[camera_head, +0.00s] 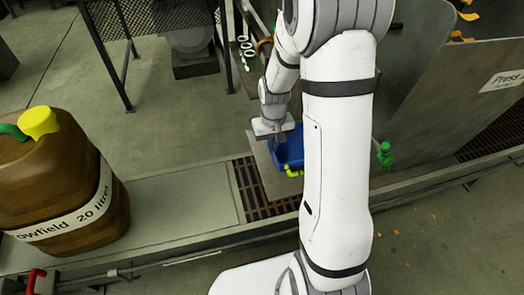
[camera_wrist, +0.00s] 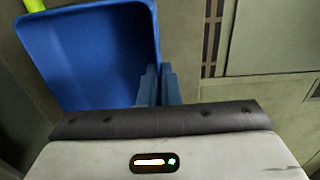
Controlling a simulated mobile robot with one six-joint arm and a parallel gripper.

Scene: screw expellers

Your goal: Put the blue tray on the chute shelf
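The blue tray (camera_head: 291,146) is beside my arm in the head view, partly hidden by it, over a grey plate (camera_head: 262,168). I cannot tell whether the tray touches this plate or whether the plate is the chute shelf. In the wrist view the tray (camera_wrist: 90,50) fills the upper left, and its inside looks empty. My gripper (camera_wrist: 158,84) is at the tray's near right corner. Its two fingers are close together, one on each side of the tray wall, and look shut on it. The gripper (camera_head: 274,136) also shows in the head view.
A brown jug (camera_head: 60,190) with a yellow cap stands at left on the ledge. A dark floor grate (camera_head: 262,188) lies near the tray. A yellow-green piece (camera_head: 293,171) is at the tray's edge. A green bottle-like part (camera_head: 384,154) and a sloping panel (camera_head: 455,100) are right.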

